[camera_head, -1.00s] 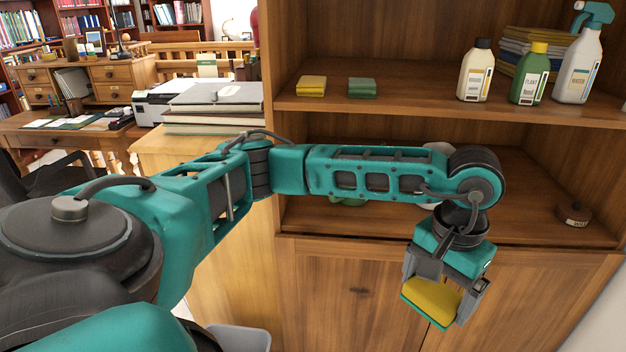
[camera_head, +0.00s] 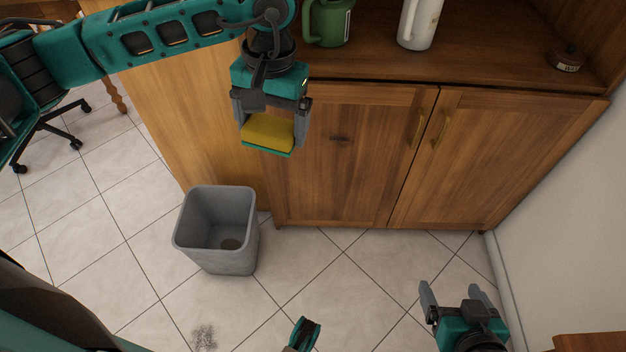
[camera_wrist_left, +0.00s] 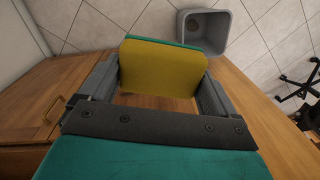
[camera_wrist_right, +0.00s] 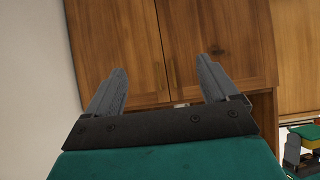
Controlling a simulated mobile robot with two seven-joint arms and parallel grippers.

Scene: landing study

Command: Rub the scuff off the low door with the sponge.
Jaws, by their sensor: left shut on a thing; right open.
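The low left door (camera_head: 335,185) of the wooden cabinet is shut and has a small dark scuff (camera_head: 339,139) in its upper middle. The scuff also shows in the right wrist view (camera_wrist_right: 216,50). My left gripper (camera_head: 269,128) is shut on a sponge (camera_head: 268,133), yellow with a green layer, left of the scuff and apart from it in the picture. The sponge fills the jaws in the left wrist view (camera_wrist_left: 162,70). Its gap to the door is unclear. My right gripper (camera_head: 453,293) is open and empty, low at the right.
A grey bin (camera_head: 220,255) stands on the tiled floor beside the cabinet's left front corner. A dark smudge (camera_head: 204,338) marks the floor. A wall closes the right.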

